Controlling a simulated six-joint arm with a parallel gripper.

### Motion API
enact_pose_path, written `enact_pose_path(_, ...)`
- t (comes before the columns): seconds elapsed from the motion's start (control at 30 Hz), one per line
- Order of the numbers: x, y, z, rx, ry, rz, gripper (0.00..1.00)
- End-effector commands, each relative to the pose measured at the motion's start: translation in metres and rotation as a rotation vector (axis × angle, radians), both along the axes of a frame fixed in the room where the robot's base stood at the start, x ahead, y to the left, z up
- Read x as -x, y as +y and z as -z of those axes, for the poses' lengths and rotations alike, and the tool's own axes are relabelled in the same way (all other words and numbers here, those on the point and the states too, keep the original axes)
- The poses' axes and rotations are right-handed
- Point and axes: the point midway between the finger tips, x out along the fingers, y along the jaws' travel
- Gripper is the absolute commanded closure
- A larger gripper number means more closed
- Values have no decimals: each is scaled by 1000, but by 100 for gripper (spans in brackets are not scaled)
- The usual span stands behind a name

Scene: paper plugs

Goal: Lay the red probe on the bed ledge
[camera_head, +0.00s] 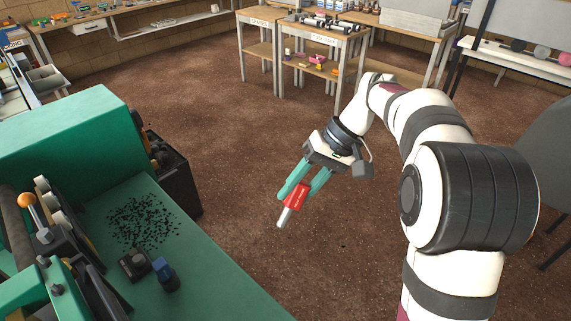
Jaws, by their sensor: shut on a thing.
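My gripper (308,178) is shut on the red probe (296,196), a short red cylinder with a pale metal tip (284,216) pointing down and left. The probe is held tilted in the air, over the brown floor in the picture and to the right of the green machine. The green bed (215,262) of the machine runs along the lower left. I cannot tell which part of it is the ledge.
Black bits (142,222) lie scattered on the bed. A small dark block (134,264) and a blue-topped piece (165,274) sit near its front. Wooden carts (322,40) stand at the back.

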Motion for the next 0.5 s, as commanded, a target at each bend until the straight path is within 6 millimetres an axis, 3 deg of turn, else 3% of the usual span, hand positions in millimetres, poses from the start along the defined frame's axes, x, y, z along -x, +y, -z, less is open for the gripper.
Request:
enact_pose_path(0.27, -6, 55, 72, -99, 137, -218, 100)
enact_pose_path(0.5, 11, 127, 159, -172, 300, -438, 100)
